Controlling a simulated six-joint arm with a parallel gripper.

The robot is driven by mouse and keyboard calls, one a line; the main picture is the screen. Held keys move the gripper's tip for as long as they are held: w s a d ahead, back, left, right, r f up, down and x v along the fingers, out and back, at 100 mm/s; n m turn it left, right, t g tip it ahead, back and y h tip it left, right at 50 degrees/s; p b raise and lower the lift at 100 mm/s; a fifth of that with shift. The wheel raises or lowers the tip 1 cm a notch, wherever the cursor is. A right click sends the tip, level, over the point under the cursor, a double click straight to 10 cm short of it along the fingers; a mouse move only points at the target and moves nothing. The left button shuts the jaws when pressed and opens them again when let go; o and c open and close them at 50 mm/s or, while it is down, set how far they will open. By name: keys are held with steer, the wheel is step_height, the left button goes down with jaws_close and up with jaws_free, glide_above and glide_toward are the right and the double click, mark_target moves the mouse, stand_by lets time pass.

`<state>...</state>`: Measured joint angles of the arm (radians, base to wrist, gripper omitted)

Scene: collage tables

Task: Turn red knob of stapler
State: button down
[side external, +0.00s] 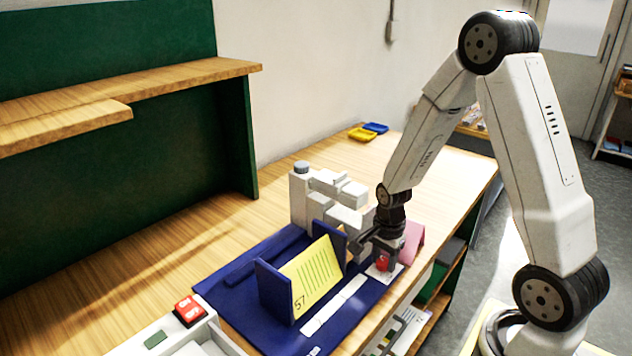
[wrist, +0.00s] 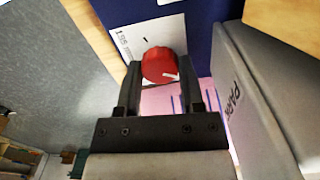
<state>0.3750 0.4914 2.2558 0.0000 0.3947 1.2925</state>
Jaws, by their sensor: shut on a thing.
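The red knob (wrist: 159,65) is round, with a white mark near its edge. It sits on a white plate (wrist: 122,41) with printed marks. My gripper (wrist: 167,76) has one finger on each side of the knob and is shut on it. In the side external view the red knob (side external: 382,262) shows partly below my gripper (side external: 380,252), which points down at it. The white-grey stapler body (side external: 328,200) stands behind and left of the gripper.
A dark blue base (side external: 235,308) bears a yellow card (side external: 312,278) between two blue uprights. A pink piece (side external: 412,242) lies right of my gripper. A red button (side external: 188,311) sits at front left. The wooden table (side external: 130,262) has free room at left.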

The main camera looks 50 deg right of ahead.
mark_target(384, 261)
stand_by(0.3)
steer(key=shift+c, duration=1.1)
jaws_free()
steer(key=shift+r, duration=0.2)
steer(key=shift+r, duration=3.75)
steer(key=s+a+r+n+t, duration=0.1)
steer(key=s+a+n+t, duration=0.1)
steer(key=a+n, duration=1)
steer(key=n, duration=0.7)
steer(key=shift+s+t, duration=0.3)
steer(key=shift+s, duration=0.1)
